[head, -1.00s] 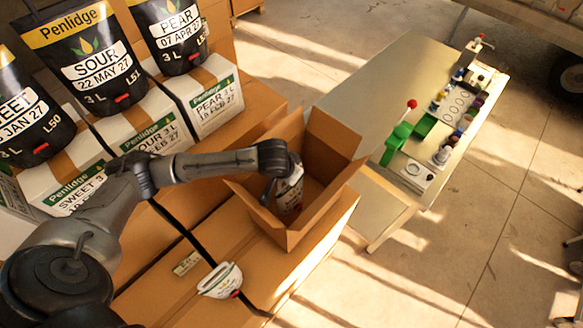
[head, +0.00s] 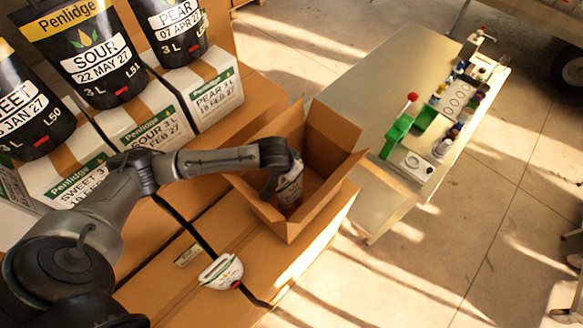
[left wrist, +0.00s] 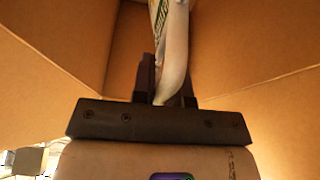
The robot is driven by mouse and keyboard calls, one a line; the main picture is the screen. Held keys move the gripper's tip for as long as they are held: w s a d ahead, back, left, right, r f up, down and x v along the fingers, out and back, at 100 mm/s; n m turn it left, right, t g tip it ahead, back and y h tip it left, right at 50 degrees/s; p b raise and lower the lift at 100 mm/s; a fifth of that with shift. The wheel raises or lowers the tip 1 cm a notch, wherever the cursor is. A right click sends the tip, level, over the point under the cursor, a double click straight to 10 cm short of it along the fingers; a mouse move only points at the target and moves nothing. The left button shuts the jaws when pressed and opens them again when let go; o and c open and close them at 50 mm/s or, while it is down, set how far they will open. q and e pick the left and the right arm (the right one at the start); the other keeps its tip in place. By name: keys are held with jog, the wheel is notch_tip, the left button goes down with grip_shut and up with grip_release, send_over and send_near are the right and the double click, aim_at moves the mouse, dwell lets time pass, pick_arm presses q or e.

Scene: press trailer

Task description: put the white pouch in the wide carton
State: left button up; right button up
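The wide carton (head: 322,207) is an open brown box with raised flaps, standing on larger brown boxes. A white pouch (head: 289,187) with printed panels is inside the carton's opening, near its left side, roughly upright. My left gripper (head: 271,184) reaches down into the carton from the left and is shut on the pouch. In the left wrist view the pouch (left wrist: 175,55) sits between the dark fingers (left wrist: 167,88), with carton walls around it. Whether the pouch touches the carton floor is hidden. My right gripper is not in view.
A second white packet with a red cap (head: 221,271) lies on the boxes in front of the carton. White cartons (head: 152,133) and black pouches (head: 90,60) stand at the left. A bench (head: 415,85) with green tools and small bottles is behind right.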

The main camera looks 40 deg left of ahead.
pick_arm(q)
jog(key=o, duration=0.4)
jog(key=shift+o, duration=0.2)
jog(key=shift+r, duration=0.3)
jog(key=v, duration=1.2)
jog(key=shift+r+b, duration=0.4)
jog(key=shift+w, duration=0.1)
